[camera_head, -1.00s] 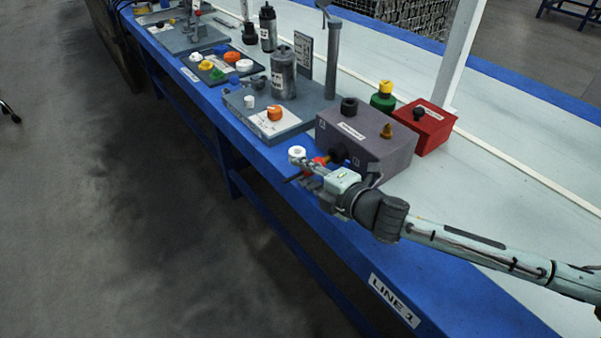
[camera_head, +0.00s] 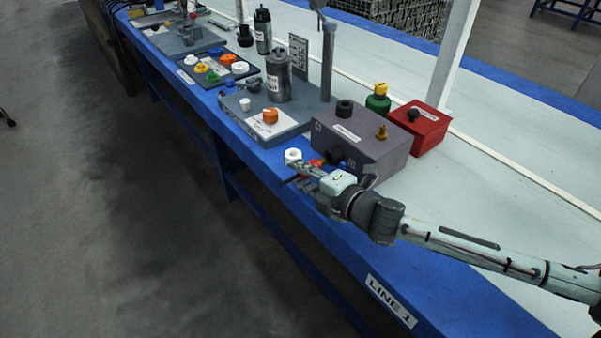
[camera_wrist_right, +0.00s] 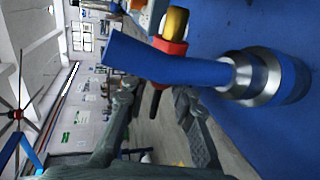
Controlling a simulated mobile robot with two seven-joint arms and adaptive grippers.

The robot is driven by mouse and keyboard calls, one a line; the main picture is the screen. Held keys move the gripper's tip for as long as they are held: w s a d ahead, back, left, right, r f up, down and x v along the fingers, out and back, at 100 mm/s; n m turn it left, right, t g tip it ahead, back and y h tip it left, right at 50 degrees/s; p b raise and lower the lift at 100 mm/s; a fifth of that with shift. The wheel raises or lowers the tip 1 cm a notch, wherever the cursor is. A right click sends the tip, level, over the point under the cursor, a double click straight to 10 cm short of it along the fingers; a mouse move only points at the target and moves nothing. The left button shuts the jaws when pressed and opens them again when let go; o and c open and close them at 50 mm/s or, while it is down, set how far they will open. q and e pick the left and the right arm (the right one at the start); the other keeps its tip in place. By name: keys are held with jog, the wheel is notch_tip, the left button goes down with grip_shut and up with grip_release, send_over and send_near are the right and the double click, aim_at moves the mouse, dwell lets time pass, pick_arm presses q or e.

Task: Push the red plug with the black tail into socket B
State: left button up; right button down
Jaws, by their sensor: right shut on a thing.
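In the head view my right gripper (camera_head: 304,172) is at the front face of a grey-purple box (camera_head: 372,148), over the blue table edge. It is shut on the red plug (camera_head: 316,164), which is mostly hidden there. In the right wrist view the red plug (camera_wrist_right: 171,46) shows a red collar, a yellow part and a dark tail (camera_wrist_right: 155,100) reaching down between the fingers (camera_wrist_right: 155,110). A blue stub (camera_wrist_right: 170,65) with a metal collar crosses in front of it. Letter marks sit on the box face; the one at the right (camera_head: 351,163) is too small to read surely. Socket B's opening is not clear.
A black round fitting (camera_head: 336,155) and a white ring (camera_head: 293,156) are close to the gripper. A red box (camera_head: 420,126) stands behind right. A grey plate (camera_head: 262,128) with an orange knob (camera_head: 270,116) lies to the left.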

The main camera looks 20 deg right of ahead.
aim_at(315, 167)
jog(key=shift+p, duration=0.5)
dwell(0.8)
jog(key=shift+w+d, duration=0.25)
jog(key=shift+d, duration=0.4)
jog(key=shift+w+d, duration=0.2)
jog(key=shift+d, duration=0.4)
jog(key=shift+w+d, duration=0.25)
jog(key=shift+d, duration=0.4)
jog(key=c, duration=1.2)
grip_release()
jog(key=shift+s+f, duration=0.1)
jog(key=shift+s, duration=0.05)
jog(key=shift+s+f, duration=0.1)
jog(key=shift+f, duration=0.15)
jog(key=shift+s, duration=0.1)
jog(key=shift+s+d+r, duration=0.1)
jog(key=shift+s+d, duration=0.05)
jog(key=shift+s, duration=0.2)
jog(key=v, duration=0.6)
jog(key=r+v, duration=0.1)
jog(key=v, duration=0.2)
jog(key=shift+v, duration=0.8)
